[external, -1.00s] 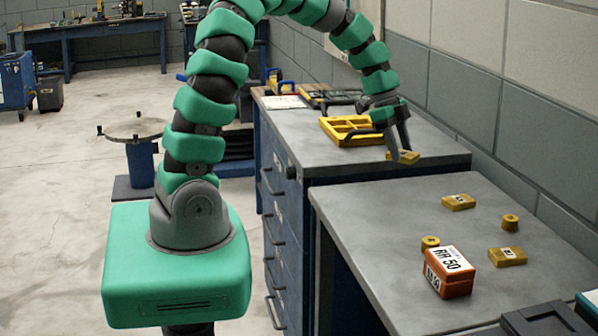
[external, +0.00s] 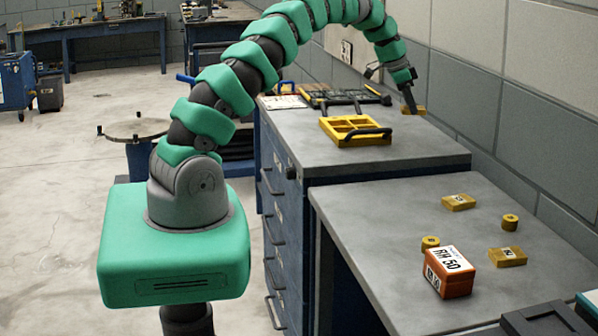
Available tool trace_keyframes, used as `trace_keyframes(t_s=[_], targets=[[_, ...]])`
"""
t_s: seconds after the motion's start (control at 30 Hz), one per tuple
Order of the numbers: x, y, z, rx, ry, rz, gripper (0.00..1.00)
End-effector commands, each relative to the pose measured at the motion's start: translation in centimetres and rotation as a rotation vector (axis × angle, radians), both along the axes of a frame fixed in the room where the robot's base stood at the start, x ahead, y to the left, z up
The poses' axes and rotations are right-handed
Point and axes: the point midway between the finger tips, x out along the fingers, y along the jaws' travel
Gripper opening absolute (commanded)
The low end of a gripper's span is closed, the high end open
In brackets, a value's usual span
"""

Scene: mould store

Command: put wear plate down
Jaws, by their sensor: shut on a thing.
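The wear plate is a small flat yellow block (external: 419,110) at the far right of the grey workbench top (external: 400,145), near the wall. My gripper (external: 410,106) points down and is shut on it. The plate is at or just above the bench top; I cannot tell whether it touches. My gripper's fingers hide part of the plate.
A yellow tray with compartments (external: 345,140) and a dark handle lies left of my gripper. Tools and a dark case (external: 345,97) lie at the back. The nearer bench holds yellow blocks (external: 458,202), yellow cylinders (external: 510,222) and an orange box (external: 449,275). Bench space right of the tray is clear.

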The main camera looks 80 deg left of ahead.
Motion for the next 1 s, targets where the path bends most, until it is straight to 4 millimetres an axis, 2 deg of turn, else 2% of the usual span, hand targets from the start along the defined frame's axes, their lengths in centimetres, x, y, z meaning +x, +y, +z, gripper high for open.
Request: trace_keyframes(t_s=[0.1,0.4,0.7,1.0], targets=[[1.1,2.0,0.6,0.004,-0.001,0.054,0.02],[3.3,5.3,1.3,0.003,-0.001,0.156,0.02],[4.8,6.9,1.9,0.003,-0.003,0.22,0.02],[5.2,7.3,1.9,0.001,0.0,0.245,0.02]])
